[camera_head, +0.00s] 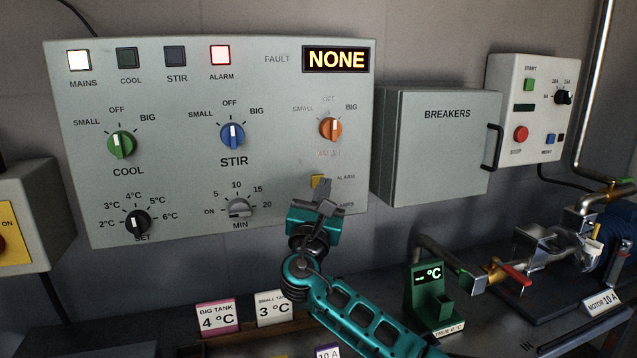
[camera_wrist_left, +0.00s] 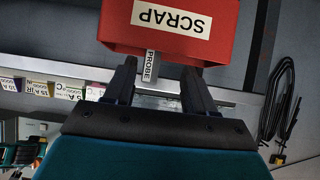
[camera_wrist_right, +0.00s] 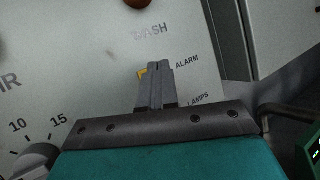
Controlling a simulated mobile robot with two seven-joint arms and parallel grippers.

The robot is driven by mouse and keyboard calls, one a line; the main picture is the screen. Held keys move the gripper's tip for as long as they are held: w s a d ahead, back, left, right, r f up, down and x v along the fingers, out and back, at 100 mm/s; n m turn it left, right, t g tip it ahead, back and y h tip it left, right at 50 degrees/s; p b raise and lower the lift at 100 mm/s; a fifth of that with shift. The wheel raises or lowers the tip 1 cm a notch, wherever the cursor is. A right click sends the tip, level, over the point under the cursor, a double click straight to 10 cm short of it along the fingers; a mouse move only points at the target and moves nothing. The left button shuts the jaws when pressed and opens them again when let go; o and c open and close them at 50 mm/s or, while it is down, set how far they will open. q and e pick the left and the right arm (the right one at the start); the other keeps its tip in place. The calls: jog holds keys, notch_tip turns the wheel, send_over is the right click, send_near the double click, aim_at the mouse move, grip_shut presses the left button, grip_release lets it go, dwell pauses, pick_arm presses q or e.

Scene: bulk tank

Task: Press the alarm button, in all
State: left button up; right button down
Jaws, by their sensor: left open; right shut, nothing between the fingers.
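The yellow alarm button (camera_head: 319,180) is on the lower right of the grey control panel (camera_head: 180,190), beside a small ALARM label. My right gripper (camera_head: 323,188) is shut and empty, with its fingertips right at the button. In the right wrist view the fingertips (camera_wrist_right: 158,68) cover most of the button, leaving a yellow edge (camera_wrist_right: 142,72) showing; whether they touch it I cannot tell. The ALARM lamp (camera_head: 220,55) glows red-white, and the FAULT display (camera_head: 336,60) reads NONE. My left gripper (camera_wrist_left: 155,85) is open, with a PROBE tag and a red SCRAP bin beyond its fingers.
A grey BREAKERS box (camera_head: 440,145) with a black handle stands right of the panel. The panel's knobs, including an orange one (camera_head: 330,129), sit above and left of my right gripper. Tank cards (camera_head: 217,317), a green thermometer (camera_head: 428,295) and pipework occupy the bench below.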

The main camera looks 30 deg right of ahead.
jog(key=shift+w, duration=0.15)
dwell(0.7)
jog(key=shift+w, duration=0.25)
jog(key=shift+w+d, duration=0.2)
jog(key=shift+w, duration=0.2)
dwell(0.6)
dwell(0.3)
jog(key=shift+s+a+p, duration=0.2)
jog(key=shift+s+p, duration=0.2)
jog(key=shift+s, duration=0.4)
jog(key=s+p, duration=0.1)
jog(key=s, duration=0.1)
jog(key=s+a+p, duration=0.1)
jog(key=s, duration=0.2)
jog(key=shift+a+p, duration=0.1)
jog(key=shift+p, duration=0.3)
